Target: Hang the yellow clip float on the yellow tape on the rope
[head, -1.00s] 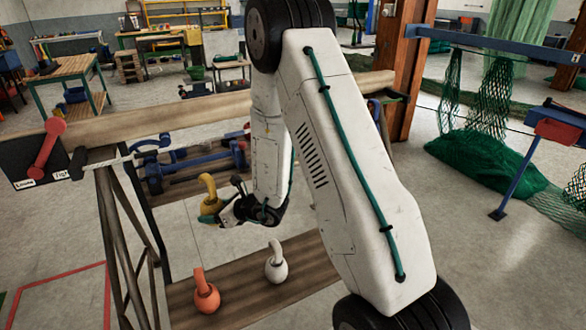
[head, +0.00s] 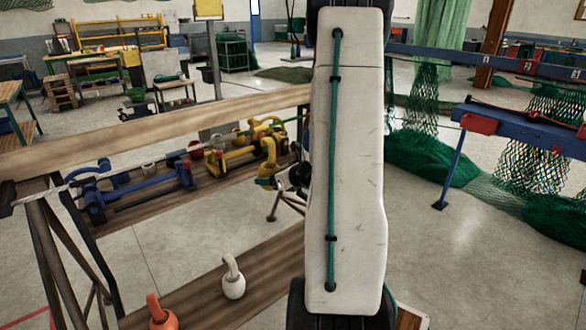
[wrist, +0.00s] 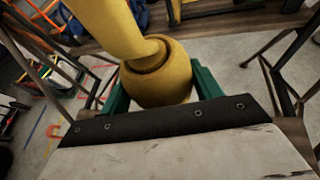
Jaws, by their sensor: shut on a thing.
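The yellow clip float (head: 268,148) is held up at the end of my arm, its hooked part upward. In the wrist view its round body (wrist: 158,82) sits between the green fingers of my gripper (wrist: 157,95), with the thick hook rising toward the upper left. In the head view my gripper (head: 268,182) is partly hidden behind my arm. The yellow tape cannot be made out clearly.
A white float (head: 232,282) and an orange float (head: 160,314) stand on a low wooden shelf (head: 200,300). Blue clamp-like gear (head: 140,190) and yellow gear (head: 230,160) sit on a plank behind the rope. A wooden beam (head: 120,127) spans the left. Open floor lies right.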

